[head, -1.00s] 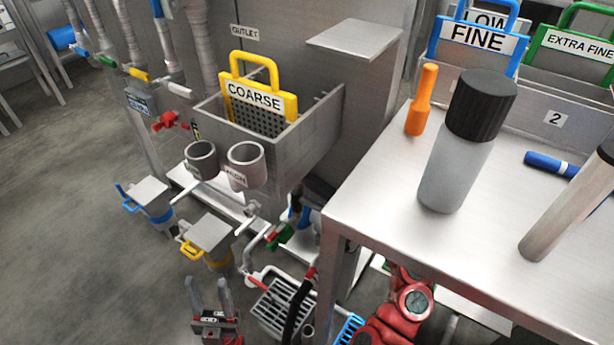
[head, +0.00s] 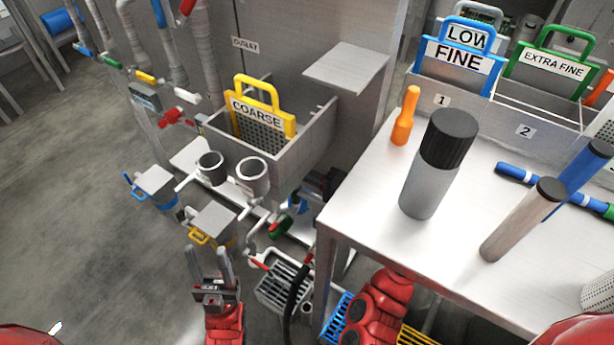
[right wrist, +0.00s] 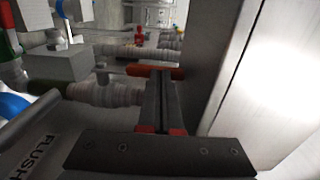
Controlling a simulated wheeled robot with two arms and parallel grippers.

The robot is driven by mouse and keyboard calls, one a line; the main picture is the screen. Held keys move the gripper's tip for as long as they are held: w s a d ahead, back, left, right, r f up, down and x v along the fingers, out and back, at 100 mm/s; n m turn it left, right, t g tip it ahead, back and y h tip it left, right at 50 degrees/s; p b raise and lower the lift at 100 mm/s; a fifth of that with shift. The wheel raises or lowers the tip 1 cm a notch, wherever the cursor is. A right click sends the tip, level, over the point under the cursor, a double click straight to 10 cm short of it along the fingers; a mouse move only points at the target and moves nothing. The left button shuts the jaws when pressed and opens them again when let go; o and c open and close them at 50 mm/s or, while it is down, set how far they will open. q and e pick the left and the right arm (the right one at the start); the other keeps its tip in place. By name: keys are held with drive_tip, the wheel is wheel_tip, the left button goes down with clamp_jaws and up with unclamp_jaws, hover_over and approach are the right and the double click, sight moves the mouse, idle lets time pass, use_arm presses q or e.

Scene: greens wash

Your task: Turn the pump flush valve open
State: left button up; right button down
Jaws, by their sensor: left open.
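In the right wrist view an orange-red lever handle (right wrist: 155,72) lies across, just beyond the fingertips of my right gripper (right wrist: 160,80). Its fingers look pressed together, with nothing visible between them; whether they touch the lever is unclear. Beside it is a grey ribbed pipe (right wrist: 105,94), and a plate marked FLUSH (right wrist: 38,155) shows at lower left. In the head view my right gripper is hidden at the table. My left gripper (head: 212,262) is open and empty, fingers up, in front of the yellow-handled grey box (head: 214,225). A small red lever (head: 257,262) shows to its right.
The steel table (head: 350,215) stands at right with a grey bottle (head: 432,170) and an orange tool (head: 404,118). The basin (head: 310,135) holds a COARSE screen (head: 260,112). A floor grate (head: 283,285) is right of my left gripper. Floor at left is clear.

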drive_tip(key=p+v, duration=0.1)
drive_tip(key=v, duration=1.6)
drive_tip(key=shift+d+p, duration=0.2)
drive_tip(key=shift+p, duration=0.2)
drive_tip(key=shift+s+f, duration=0.1)
drive_tip(key=shift+s, duration=0.1)
